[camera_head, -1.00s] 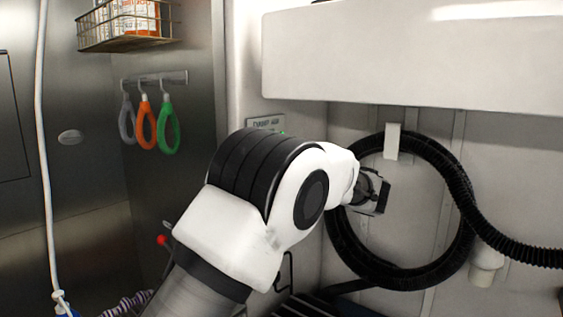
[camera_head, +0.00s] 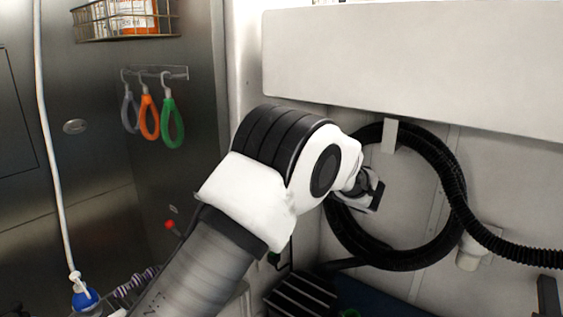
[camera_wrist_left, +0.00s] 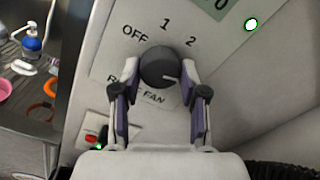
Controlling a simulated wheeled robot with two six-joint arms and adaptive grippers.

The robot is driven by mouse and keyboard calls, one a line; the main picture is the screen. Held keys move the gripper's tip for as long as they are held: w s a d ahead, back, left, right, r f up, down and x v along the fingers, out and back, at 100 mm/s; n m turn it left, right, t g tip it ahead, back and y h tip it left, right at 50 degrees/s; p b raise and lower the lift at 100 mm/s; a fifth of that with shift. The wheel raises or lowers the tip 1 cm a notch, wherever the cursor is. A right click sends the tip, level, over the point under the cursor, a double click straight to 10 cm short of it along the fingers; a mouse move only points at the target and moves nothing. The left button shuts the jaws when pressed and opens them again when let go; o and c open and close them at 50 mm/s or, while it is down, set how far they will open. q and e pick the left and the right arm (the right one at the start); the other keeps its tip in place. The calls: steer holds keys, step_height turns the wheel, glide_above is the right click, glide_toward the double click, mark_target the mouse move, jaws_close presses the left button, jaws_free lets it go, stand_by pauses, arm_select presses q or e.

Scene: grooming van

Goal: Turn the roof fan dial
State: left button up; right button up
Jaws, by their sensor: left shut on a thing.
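The roof fan dial (camera_wrist_left: 158,66) is a dark round knob on a pale panel in the left wrist view, with OFF, 1 and 2 printed above it and partly covered FAN lettering below. A pale line on the knob points to the lower right. My left gripper (camera_wrist_left: 160,72) is shut on the dial, one finger on each side. In the head view, my left arm reaches toward the back wall and hides the dial. The left gripper (camera_head: 368,192) shows only in part there. My right gripper is not seen.
A coiled black hose (camera_head: 402,262) hangs on the wall beside my left gripper. Colored loops (camera_head: 172,124) hang at the left under a wire basket (camera_head: 125,22).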

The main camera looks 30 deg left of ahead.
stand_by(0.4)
arm_select(q)
steer(key=o, duration=0.9)
steer(key=shift+o, duration=1.1)
steer(key=shift+a, duration=0.1)
steer(key=d, duration=0.7)
steer(key=shift+s+d, duration=0.3)
steer(key=shift+a, duration=0.1)
